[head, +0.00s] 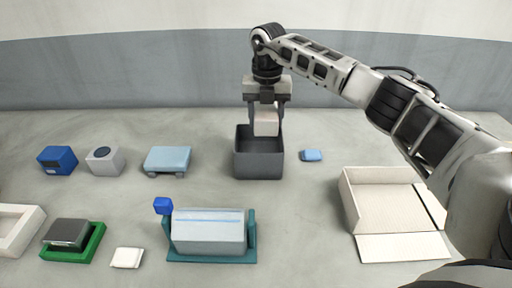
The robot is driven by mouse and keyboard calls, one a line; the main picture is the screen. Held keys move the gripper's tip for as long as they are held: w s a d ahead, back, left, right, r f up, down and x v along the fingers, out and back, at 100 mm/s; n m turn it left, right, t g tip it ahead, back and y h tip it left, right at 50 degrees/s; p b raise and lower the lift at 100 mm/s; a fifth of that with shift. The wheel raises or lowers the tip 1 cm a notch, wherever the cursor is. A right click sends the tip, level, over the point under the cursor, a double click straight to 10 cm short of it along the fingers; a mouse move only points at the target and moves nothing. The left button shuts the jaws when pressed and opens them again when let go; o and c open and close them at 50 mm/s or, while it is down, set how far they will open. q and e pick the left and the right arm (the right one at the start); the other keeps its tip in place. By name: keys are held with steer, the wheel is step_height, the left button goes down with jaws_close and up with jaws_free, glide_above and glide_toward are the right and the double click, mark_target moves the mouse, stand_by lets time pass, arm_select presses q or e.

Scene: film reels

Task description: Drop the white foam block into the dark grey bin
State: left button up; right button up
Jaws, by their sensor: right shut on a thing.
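The dark grey bin (258,166) stands upright near the middle of the table, its opening facing up. My right gripper (266,112) is over the bin, pointing down. It is shut on the white foam block (266,124), which shows between the fingers at the height of the bin's opening. The block's lower end overlaps the opening in the picture; I cannot tell how far inside it is. My left gripper is not in view.
A small blue item (311,155) lies right of the bin. An open cardboard box (392,204) is at the right. A light blue cart-like object (167,160) is left of the bin. A teal cradle with a grey block (210,232) stands in front. Several other items are at left.

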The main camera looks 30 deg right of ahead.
step_height(320, 180, down, 4)
steer(key=b, duration=0.3)
steer(key=shift+s+f, duration=0.1)
steer(key=shift+f, duration=0.15)
steer(key=shift+f+b, duration=0.3)
steer(key=shift+b, duration=0.1)
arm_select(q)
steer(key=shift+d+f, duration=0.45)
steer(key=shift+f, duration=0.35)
arm_select(e)
steer(key=o, duration=1)
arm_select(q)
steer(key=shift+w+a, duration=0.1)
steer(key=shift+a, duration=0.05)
arm_select(e)
steer(key=shift+o, duration=0.2)
